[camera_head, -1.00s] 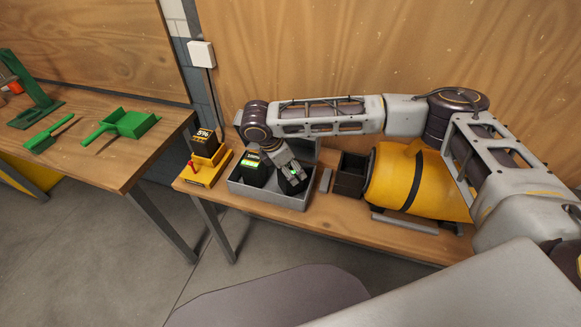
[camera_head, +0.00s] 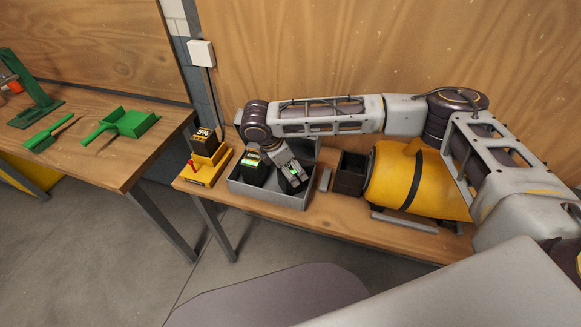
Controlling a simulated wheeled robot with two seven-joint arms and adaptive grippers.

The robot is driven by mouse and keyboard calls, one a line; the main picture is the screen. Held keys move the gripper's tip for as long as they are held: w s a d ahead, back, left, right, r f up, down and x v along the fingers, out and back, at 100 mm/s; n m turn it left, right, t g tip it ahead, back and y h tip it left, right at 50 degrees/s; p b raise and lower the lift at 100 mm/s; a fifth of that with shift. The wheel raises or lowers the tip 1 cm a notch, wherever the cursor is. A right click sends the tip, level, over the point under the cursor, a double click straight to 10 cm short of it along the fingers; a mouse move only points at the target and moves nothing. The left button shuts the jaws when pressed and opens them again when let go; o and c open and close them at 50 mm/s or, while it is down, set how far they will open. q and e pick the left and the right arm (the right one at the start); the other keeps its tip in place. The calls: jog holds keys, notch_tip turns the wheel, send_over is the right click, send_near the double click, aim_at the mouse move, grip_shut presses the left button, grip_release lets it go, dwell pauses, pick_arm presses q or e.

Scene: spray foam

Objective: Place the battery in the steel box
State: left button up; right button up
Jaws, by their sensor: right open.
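The steel box (camera_head: 262,196) is a grey open case on the narrow wooden bench, with its lid up at the back. A dark battery with a green-lit top (camera_head: 254,172) stands in its left half. My right gripper (camera_head: 293,176) points down into the right half of the box, with its fingers open. A second dark block with a green spot (camera_head: 291,182) is at its fingertips, largely hidden by them; I cannot tell whether they touch it. A black battery (camera_head: 206,142) showing a percent figure sits on the yellow charger (camera_head: 207,168), left of the box. My left gripper is not in view.
A small dark open bin (camera_head: 350,174) and a yellow tank (camera_head: 396,180) stand right of the box. A grey bar (camera_head: 325,180) lies between box and bin. The left table (camera_head: 95,160) holds a green dustpan (camera_head: 128,123) and brush (camera_head: 43,141).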

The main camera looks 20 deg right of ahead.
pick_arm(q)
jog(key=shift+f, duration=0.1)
pick_arm(e)
jog(key=shift+r, duration=0.1)
jog(key=v, duration=0.5)
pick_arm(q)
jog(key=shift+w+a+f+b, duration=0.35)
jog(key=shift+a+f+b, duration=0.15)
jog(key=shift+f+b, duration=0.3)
pick_arm(e)
jog(key=s+a, duration=0.2)
jog(key=a, duration=0.9)
jog(key=shift+a, duration=0.4)
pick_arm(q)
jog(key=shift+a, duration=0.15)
pick_arm(e)
jog(key=shift+s, duration=0.15)
